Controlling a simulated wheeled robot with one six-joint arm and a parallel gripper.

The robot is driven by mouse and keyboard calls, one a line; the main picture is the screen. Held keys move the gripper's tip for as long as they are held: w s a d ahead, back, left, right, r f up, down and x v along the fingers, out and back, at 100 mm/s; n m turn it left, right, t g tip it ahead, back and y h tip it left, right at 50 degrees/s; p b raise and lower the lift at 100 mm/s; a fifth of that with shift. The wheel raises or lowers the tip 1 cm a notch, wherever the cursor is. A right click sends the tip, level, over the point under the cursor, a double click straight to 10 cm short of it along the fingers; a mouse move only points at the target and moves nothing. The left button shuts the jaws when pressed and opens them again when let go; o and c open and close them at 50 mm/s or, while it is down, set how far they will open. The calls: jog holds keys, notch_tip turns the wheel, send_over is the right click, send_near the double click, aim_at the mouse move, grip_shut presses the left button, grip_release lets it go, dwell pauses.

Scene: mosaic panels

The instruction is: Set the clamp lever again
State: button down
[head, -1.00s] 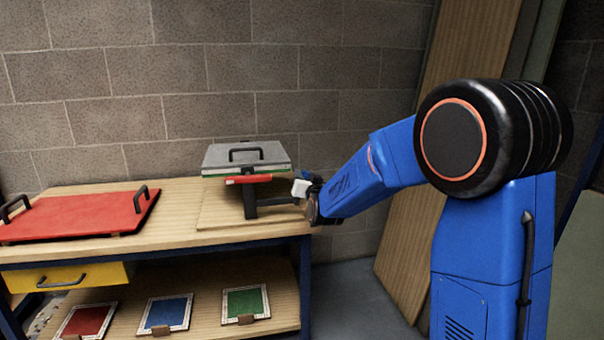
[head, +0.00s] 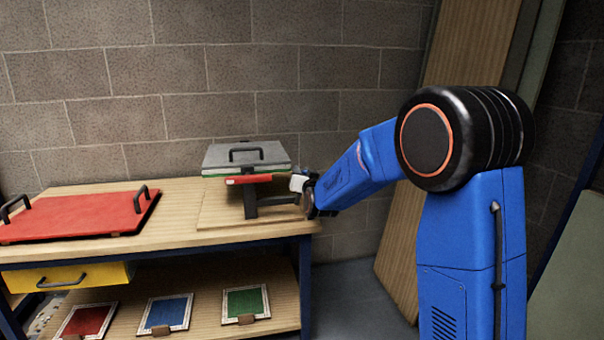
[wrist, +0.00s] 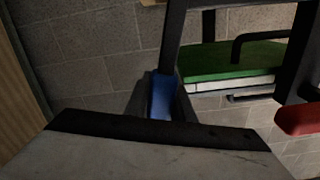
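The clamp stands on the right part of the bench, with a grey top plate (head: 225,157) under a dark handle and a green layer below it. Its red lever (head: 248,179) lies across the front, beneath the plate, above a dark post (head: 250,203). In the wrist view a red grip (wrist: 298,120) shows at the right edge, and a green panel (wrist: 225,62) with a pale edge lies behind dark bars. My gripper (head: 300,185) is just right of the clamp, apart from the red lever. Its fingers are too small and dark to tell open from shut.
A red panel (head: 75,215) with two dark handles lies on the left of the bench. A yellow drawer (head: 65,276) is below. Red, blue and green framed tiles stand on the lower shelf (head: 215,325). A block wall (head: 330,70) is close behind.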

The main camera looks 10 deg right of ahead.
jog(key=shift+d+f, duration=0.1)
jog(key=d+f+m, duration=0.7)
jog(key=m, duration=0.5)
dwell(0.5)
jog(key=shift+f, duration=0.2)
jog(key=c, duration=1.8)
grip_release()
jog(key=shift+r, duration=0.1)
